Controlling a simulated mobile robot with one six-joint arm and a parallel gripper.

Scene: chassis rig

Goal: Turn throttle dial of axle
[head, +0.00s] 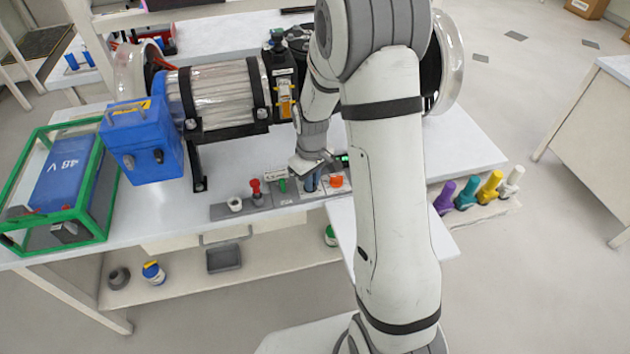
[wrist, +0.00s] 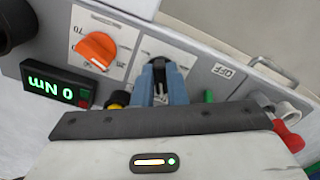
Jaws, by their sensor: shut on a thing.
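My gripper (wrist: 163,76) has its blue fingers closed around a dark dial knob on a white scale plate (wrist: 180,58) of the grey control panel. The fingers hide most of this knob, and I cannot read its label. In the head view my gripper (head: 312,183) is at the panel, just left of an orange dial (head: 336,181). In the wrist view the orange dial (wrist: 97,50), with a white pointer line, sits left of my fingers on its own scale plate. A display (wrist: 57,88) below it reads 0 Nm in green.
A red knob (head: 256,188) and a white knob (head: 235,204) stand left along the panel. The axle rig (head: 225,90) lies behind, with a blue box (head: 141,140) at its left. A green-framed case (head: 18,190) stands far left. Coloured bottles (head: 467,194) stand low at right.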

